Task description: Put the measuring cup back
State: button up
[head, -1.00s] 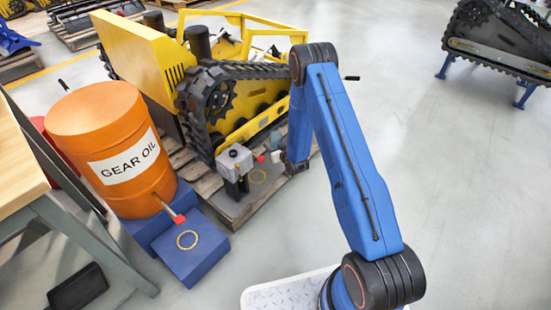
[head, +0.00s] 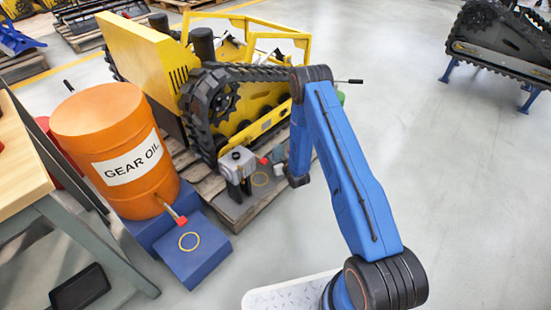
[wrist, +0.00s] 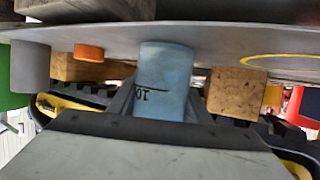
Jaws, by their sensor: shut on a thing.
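The measuring cup (wrist: 164,78) is a pale blue, see-through cylinder with dark scale marks, in the middle of the wrist view. My gripper (wrist: 163,105) is shut on it, one dark finger on each side. The cup shows close to a grey plate (wrist: 115,42); I cannot tell if they touch. The plate has a yellow ring (wrist: 285,60) to the right of the cup. In the head view the cup is not clearly visible near my arm's end. There, one yellow ring (head: 260,179) lies on the grey plate and another (head: 189,241) on a blue block (head: 205,262).
The orange gear oil drum (head: 115,125) has a red-ended tap (head: 180,221) over the blue block. A yellow tracked carrier (head: 150,65) stands behind. Open floor (head: 455,190) lies right.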

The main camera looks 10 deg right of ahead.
jog(key=shift+f, duration=0.1)
jog(key=o, duration=1.2)
jog(key=shift+c, duration=0.2)
